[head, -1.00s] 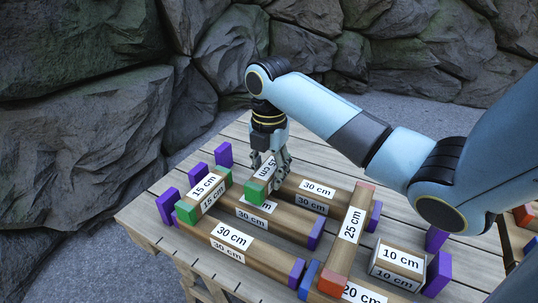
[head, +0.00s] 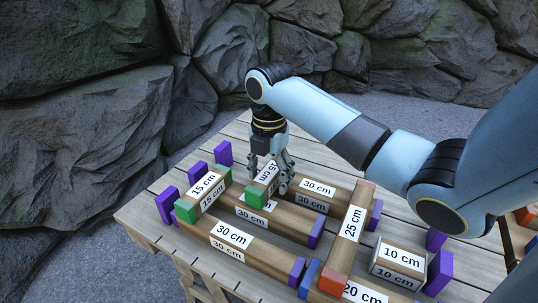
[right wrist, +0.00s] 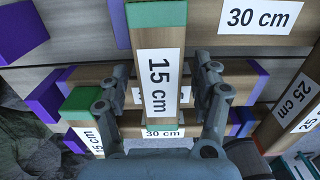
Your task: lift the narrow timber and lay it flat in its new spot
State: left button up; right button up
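The narrow timber (head: 256,195), labelled 15 cm with green ends, lies flat across the middle 30 cm timber (head: 285,223) and the rear 30 cm timber (head: 335,194). It partly covers the middle timber's label. My right gripper (head: 270,170) is above it with its fingers open on either side. In the right wrist view, the narrow timber (right wrist: 158,50) runs between the spread fingers of the gripper (right wrist: 166,80), with a clear gap at the right finger. My left gripper is out of view.
Another 15 cm timber (head: 204,198) lies across the timbers at left, and a 25 cm timber (head: 345,247) at right. A 10 cm block (head: 398,267) and the front 30 cm timber (head: 245,256) are nearby. Purple blocks (head: 223,153) stand around the wooden table (head: 143,221).

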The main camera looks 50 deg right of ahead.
jog(key=shift+r, duration=3.75)
